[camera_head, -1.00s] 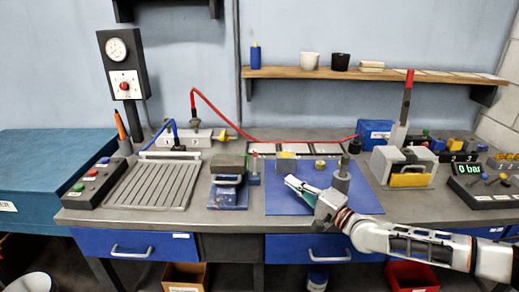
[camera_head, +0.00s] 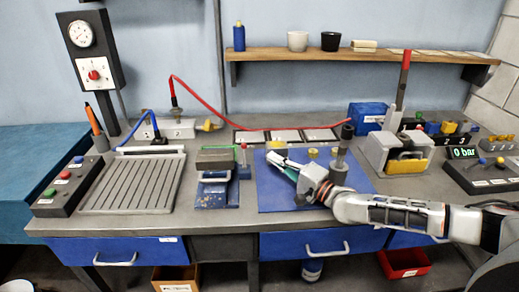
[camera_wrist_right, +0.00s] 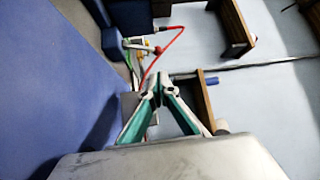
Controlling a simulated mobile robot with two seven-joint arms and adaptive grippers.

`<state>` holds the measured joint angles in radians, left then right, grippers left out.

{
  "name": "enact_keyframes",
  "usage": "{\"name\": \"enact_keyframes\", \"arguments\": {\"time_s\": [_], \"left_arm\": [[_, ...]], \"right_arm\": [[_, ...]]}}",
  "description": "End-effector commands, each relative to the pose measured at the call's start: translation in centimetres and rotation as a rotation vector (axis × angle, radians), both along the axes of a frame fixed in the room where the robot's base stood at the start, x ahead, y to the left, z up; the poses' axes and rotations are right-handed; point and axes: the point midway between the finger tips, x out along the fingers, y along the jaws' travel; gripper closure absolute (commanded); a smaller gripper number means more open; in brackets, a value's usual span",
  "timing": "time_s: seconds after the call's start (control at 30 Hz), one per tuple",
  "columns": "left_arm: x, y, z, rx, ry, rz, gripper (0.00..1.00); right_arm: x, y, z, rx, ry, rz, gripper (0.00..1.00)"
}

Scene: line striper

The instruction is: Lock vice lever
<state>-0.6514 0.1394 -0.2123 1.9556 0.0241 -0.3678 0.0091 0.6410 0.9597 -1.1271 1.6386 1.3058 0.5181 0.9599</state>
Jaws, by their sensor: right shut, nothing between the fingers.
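The vice (camera_head: 217,180) stands on the bench left of the blue mat. It has a blue base and a grey-green block at its top. My left gripper is out of view.
The blue mat (camera_head: 275,198) holds a dark upright cylinder (camera_head: 339,160) beside my right wrist. A slotted plate (camera_head: 133,185) and a button box (camera_head: 67,187) lie left of the vice. A grey block with a tall red-tipped lever (camera_head: 404,75) stands right. A red hose arches behind.

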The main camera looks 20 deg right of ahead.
Motion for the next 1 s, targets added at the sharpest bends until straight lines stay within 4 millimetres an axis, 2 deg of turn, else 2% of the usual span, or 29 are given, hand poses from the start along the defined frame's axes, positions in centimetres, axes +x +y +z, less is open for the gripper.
{"name": "enact_keyframes", "arguments": {"time_s": [0.53, 0.7, 1.0], "left_arm": [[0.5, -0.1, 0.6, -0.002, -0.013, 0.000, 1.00], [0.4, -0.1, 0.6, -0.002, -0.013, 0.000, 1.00], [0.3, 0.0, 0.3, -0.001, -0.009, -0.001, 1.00]], "right_arm": [[7.3, 3.8, 1.0, 0.000, -0.002, 0.000, 1.00], [8.4, 4.3, 1.1, 0.000, -0.001, 0.000, 1.00], [8.5, 4.4, 1.1, 0.000, 0.000, 0.000, 1.00]]}}
